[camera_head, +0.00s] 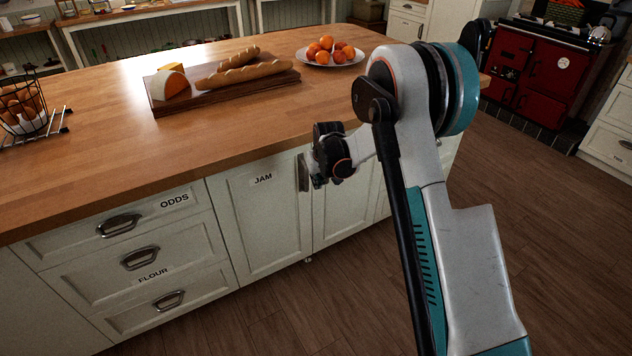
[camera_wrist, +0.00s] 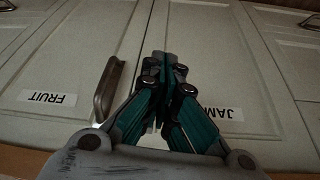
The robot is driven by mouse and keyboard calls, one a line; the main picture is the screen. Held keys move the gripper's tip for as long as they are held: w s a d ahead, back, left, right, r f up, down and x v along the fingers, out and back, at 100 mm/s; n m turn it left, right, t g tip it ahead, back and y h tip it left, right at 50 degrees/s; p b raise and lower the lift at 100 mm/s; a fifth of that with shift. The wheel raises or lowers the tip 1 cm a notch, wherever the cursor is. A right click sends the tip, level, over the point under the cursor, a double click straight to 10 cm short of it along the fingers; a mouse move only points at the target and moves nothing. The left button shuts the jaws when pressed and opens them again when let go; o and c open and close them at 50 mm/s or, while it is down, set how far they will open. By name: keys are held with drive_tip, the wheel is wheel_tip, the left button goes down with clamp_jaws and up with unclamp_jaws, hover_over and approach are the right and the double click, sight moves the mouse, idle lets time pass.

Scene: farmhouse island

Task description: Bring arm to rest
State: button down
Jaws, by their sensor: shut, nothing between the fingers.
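My gripper (camera_wrist: 165,62) shows in the wrist view with its fingers together and nothing between them. It is in front of the cupboard doors of the island, near the door labelled JAM (camera_head: 262,200). A metal door handle (camera_wrist: 108,90) is just left of the fingers in the wrist view, and I cannot tell whether they touch. In the head view my arm bends over at the island's edge, and its wrist (camera_head: 335,152) hangs in front of the cupboard front. The fingertips are mostly hidden there. The JAM door looks closed.
The wooden island top (camera_head: 90,150) holds a board with bread and cheese (camera_head: 170,83), a plate of oranges (camera_head: 330,58) and a wire basket of eggs (camera_head: 22,105). Drawers labelled ODDS and FLOUR (camera_head: 140,258) are at left. A red stove (camera_head: 545,70) stands at back right. Floor at right is clear.

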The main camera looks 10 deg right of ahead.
idle(0.4)
drive_tip(key=s+r+t, duration=0.1)
drive_tip(key=s+r, duration=1.7)
drive_tip(key=r, duration=0.5)
drive_tip(key=s+d+r+m+t, duration=0.1)
drive_tip(key=s, duration=2.4)
drive_tip(key=shift+s+d+r+t+h, duration=0.2)
drive_tip(key=shift+d+r+t+h, duration=0.1)
drive_tip(key=shift+d+t, duration=0.1)
